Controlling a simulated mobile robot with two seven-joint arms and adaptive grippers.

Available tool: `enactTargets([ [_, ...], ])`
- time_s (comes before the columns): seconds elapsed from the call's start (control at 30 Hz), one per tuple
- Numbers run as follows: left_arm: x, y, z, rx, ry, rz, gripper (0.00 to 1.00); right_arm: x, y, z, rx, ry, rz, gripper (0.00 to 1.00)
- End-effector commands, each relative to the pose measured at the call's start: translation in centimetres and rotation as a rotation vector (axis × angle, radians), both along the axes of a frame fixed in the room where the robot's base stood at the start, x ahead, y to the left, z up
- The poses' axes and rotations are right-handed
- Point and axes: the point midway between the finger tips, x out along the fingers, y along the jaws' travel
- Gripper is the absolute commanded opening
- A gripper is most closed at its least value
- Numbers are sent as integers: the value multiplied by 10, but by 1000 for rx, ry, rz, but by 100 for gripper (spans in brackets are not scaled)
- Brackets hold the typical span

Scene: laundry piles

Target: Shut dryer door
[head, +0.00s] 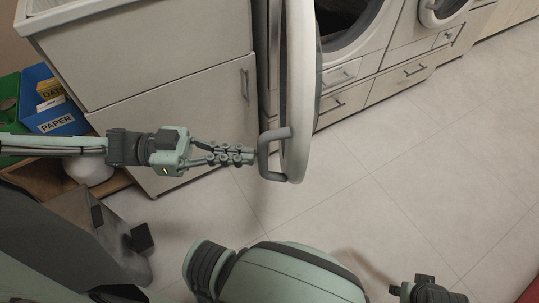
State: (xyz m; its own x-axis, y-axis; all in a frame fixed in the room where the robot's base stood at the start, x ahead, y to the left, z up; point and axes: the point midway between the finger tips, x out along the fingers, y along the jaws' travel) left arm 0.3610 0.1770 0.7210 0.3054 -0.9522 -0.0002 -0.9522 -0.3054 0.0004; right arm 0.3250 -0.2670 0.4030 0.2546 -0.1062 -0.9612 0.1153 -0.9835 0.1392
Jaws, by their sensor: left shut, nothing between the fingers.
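The dryer door (300,95) stands wide open in the head view, swung out toward me and seen nearly edge-on. Its grey handle (265,157) sticks out to the left near the door's lower end. Behind the door, the white dryer (367,45) shows its dark round opening. My left gripper (250,155) is shut and empty, with its fingertips at the left side of the handle; I cannot tell if they touch it. My right arm shows only in part at the bottom right, and its fingers are not clearly seen.
A second machine with a round door (443,10) stands at the top right. A white cabinet (165,85) is left of the dryer door. Blue (58,115) and green bins are at the far left. The tiled floor (420,170) on the right is clear.

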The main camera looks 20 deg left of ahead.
Motion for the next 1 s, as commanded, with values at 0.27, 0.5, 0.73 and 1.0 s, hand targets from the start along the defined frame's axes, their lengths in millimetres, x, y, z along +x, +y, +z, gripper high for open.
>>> enactTargets([
  [0.27, 13, -43, 1, -3, -2, -1, 0, 0, 0, 3, -1, -3, 1, 40],
  [0.5, 16, -52, 0, 0, -1, 0, 0, -1, 0, 1, -1, 1, 1, 40],
  [0.73, 16, -52, 0, 1, 0, 0, 0, -1, 0, 1, -1, 0, 0, 40],
  [1.0, 21, -55, 0, -1, -1, 5, 0, 0, -1, 0, -2, 1, -1, 40],
])
